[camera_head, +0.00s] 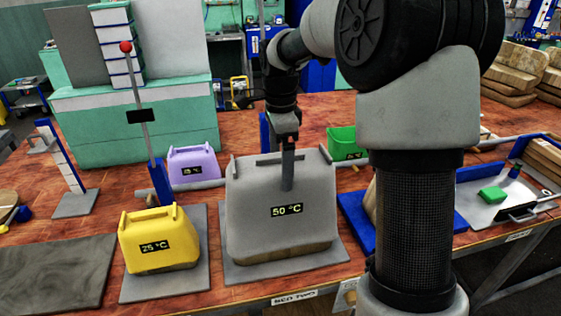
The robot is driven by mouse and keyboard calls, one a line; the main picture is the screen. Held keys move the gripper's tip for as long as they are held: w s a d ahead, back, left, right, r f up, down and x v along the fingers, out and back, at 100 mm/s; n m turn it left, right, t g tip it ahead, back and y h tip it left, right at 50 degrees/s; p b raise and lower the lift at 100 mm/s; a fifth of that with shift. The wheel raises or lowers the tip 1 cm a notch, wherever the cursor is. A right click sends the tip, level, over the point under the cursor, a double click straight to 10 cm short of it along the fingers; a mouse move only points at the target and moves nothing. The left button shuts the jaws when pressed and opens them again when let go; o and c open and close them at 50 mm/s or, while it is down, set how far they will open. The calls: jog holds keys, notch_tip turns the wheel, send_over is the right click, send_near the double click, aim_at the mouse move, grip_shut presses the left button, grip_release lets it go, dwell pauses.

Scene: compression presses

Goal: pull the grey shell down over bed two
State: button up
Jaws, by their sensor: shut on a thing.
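The grey shell (255,195) stands in the middle of the table, with a display reading 50 °C on its front. It sits over bed two, a flat grey plate (238,273) above the "BED TWO" label (294,297). A strip of brown material (285,254) shows below the shell's front edge. My gripper (287,150) comes down from above at the shell's upper front and is shut on a grey upright part there, seemingly its handle. The fingertips are small and the exact grip is hard to make out.
A yellow shell (150,238) marked 75 °C sits on a plate to the left. A purple shell (195,163) and a green one (345,143) are behind. A red-knobbed lever (141,105) rises at left. A blue-edged bed (352,218) is close on the right, partly behind my arm.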

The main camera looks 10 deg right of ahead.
jog(key=shift+f+b, duration=0.35)
jog(key=shift+f, duration=0.2)
jog(key=o, duration=1.3)
notch_tip(320, 180, up, 17)
jog(key=shift+r+p, duration=0.2)
jog(key=shift+p, duration=1.05)
